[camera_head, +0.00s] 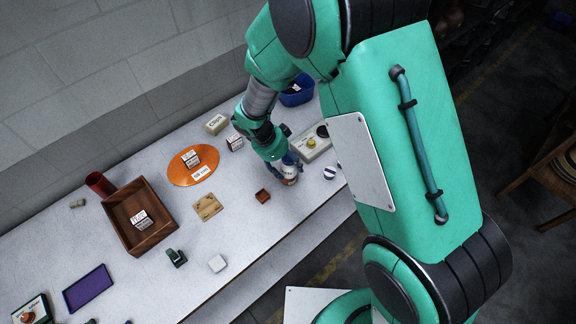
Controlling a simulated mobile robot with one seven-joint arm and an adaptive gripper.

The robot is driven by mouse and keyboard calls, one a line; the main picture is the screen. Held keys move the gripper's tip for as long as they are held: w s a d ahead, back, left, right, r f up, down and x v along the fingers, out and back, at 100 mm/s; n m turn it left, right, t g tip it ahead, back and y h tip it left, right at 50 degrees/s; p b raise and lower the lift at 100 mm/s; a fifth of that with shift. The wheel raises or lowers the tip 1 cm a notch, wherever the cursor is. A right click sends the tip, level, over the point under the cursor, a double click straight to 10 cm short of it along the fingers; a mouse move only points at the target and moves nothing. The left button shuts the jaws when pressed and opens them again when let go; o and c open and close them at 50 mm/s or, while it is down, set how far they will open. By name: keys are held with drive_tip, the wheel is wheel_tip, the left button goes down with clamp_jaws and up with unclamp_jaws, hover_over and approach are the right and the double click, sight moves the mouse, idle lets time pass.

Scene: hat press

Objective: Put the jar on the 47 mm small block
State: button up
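A small jar (289,177) with a pale label and an orange-brown band stands on the light table, right of the middle. My gripper (287,163) is directly above it and at its top, pointing down. The fingers are small and partly hidden, so I cannot tell whether they are closed on the jar. A small reddish-brown block (262,196) lies just left of the jar. A white block (217,263) lies nearer the front edge. I cannot read a size on either, so I cannot tell which is 47 mm.
A wooden box (117,222) holds a labelled item. An orange oval plate (181,174), a wooden square (207,207), a dark green object (176,257) and a purple tray (87,289) lie left. A control box (310,146) and blue bin (297,97) stand behind. A striped ball (330,172) is right.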

drive_tip(key=shift+o, duration=1)
drive_tip(key=shift+r, duration=0.15)
drive_tip(key=shift+r, duration=0.1)
drive_tip(key=p+v, duration=0.1)
drive_tip(key=v, duration=1)
drive_tip(key=shift+a+r, duration=0.2)
drive_tip(key=shift+r, duration=0.15)
drive_tip(key=shift+s, duration=0.1)
